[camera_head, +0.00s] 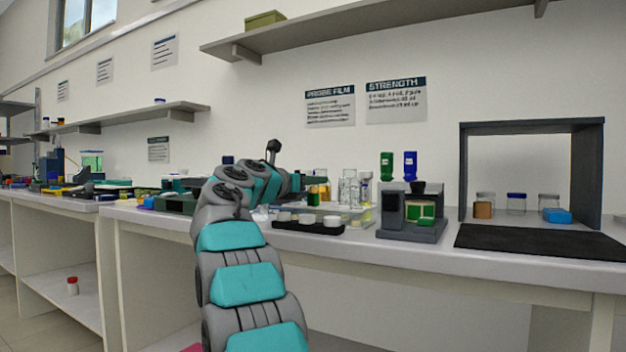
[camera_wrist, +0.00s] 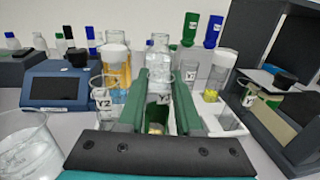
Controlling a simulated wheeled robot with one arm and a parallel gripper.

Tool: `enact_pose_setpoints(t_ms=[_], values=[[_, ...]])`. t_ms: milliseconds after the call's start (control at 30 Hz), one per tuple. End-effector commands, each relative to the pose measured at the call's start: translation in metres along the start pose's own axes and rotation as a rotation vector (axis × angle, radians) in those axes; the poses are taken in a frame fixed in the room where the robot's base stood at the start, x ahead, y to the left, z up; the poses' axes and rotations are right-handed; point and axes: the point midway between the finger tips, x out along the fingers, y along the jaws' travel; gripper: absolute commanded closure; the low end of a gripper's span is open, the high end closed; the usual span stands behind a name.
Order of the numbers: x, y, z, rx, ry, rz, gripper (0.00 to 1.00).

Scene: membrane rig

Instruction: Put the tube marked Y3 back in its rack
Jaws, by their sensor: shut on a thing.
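My gripper (camera_wrist: 160,100) is shut on a clear tube (camera_wrist: 158,98) whose label starts with Y; its second character is hard to read. The two green fingers stand on either side of the tube. A little yellow shows low in it. A tube marked Y2 (camera_wrist: 103,104) stands just left of the fingers. A white rack (camera_wrist: 232,130) with square openings lies right of the fingers, and one front opening looks empty. Another labelled tube (camera_wrist: 250,98) stands at its right.
A glass beaker (camera_wrist: 25,150) stands close at front left. A blue-grey device with a screen (camera_wrist: 62,90) is behind it. Tall bottles, one with orange liquid (camera_wrist: 116,68), stand behind the fingers. A dark machine (camera_head: 412,212) is to the right, with a black mat (camera_head: 540,242) beyond.

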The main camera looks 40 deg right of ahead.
Motion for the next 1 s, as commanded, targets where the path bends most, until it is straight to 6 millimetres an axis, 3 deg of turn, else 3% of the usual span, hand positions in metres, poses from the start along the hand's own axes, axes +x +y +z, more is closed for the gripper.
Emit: enact_pose_setpoints(t_ms=[867,900,1000], values=[[-0.0001,0.0004,-0.0065,-0.002,0.000,0.000,1.00],[-0.0002,0.0006,-0.0069,-0.003,0.000,0.001,0.64],[-0.0002,0.0006,-0.0067,-0.002,0.000,0.001,0.53]])
